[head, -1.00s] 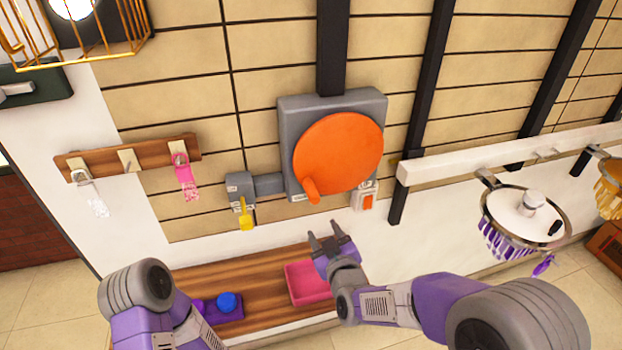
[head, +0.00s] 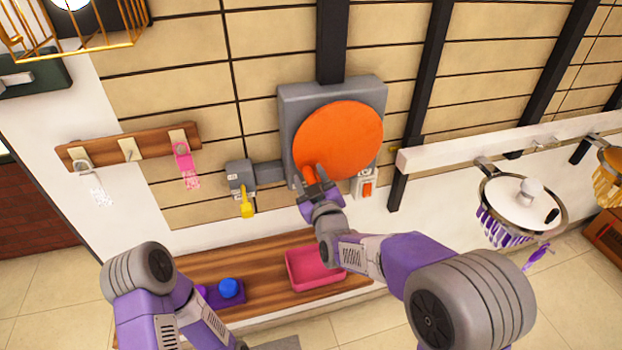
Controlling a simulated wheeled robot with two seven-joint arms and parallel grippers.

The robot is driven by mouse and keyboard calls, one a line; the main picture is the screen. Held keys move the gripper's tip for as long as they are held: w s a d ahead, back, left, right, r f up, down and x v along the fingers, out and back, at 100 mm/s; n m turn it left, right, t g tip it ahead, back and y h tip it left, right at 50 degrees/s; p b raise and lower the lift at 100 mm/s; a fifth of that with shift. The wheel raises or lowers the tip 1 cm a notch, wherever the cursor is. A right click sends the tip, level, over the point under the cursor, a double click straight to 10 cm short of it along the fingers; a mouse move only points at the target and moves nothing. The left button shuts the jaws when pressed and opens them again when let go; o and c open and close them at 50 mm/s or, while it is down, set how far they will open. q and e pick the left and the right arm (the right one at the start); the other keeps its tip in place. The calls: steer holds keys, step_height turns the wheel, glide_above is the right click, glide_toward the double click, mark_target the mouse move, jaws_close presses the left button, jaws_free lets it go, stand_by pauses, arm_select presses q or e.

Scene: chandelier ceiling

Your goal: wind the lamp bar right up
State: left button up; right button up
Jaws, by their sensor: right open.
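An orange round crank disc (head: 342,138) is mounted on a grey wall box (head: 296,99). Its orange handle (head: 308,172) sticks out at the lower left of the disc. My right gripper (head: 313,181) is open at the handle, with its fingers around or just in front of it; I cannot tell whether they touch it.
A grey box with a yellow lever (head: 246,206) sits left of the crank. A switch with an orange button (head: 367,188) is just right of my right gripper. A hook rack (head: 105,150) hangs at left.

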jaws_close()
steer(key=shift+r, duration=0.1)
stand_by(0.4)
